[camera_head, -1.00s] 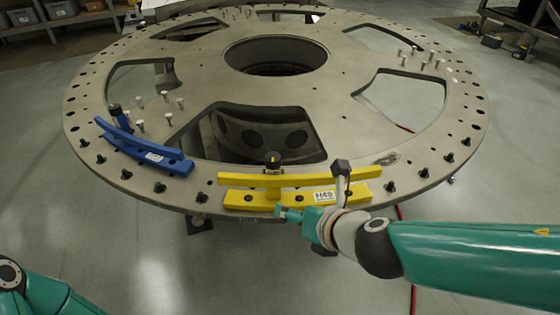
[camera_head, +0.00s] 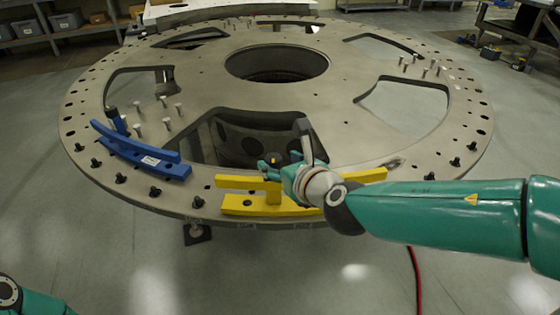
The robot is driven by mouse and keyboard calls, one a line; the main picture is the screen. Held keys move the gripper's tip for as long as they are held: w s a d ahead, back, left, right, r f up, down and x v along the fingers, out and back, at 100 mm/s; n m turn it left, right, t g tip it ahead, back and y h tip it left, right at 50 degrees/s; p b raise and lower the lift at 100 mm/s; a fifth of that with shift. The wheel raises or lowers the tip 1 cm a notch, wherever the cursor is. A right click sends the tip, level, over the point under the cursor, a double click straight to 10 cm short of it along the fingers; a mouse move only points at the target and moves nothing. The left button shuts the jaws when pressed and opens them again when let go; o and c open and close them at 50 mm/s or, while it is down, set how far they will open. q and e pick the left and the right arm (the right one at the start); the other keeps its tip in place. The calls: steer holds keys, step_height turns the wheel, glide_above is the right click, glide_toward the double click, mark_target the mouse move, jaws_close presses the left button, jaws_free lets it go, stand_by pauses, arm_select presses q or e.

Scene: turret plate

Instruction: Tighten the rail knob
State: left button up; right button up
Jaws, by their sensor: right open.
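The rail knob (camera_head: 275,158) is black with a yellow mark. It stands on top of the yellow rail fixture (camera_head: 240,182) at the near rim of the turret plate, and is now partly hidden by my gripper. My right gripper (camera_head: 270,168) is open, with its fingers at the knob. I cannot tell whether they touch it. My right wrist hides the right middle part of the yellow fixture. My left gripper is out of view; only part of my left arm shows in the lower left corner.
The large round turret plate (camera_head: 210,83) has wide cutouts and upright bolts. A blue rail fixture (camera_head: 128,150) with its own knob sits on its left rim. A red cable (camera_head: 415,280) lies on the floor. Shelves and a bench stand behind.

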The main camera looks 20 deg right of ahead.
mark_target(274, 159)
steer(key=shift+x, duration=2.2)
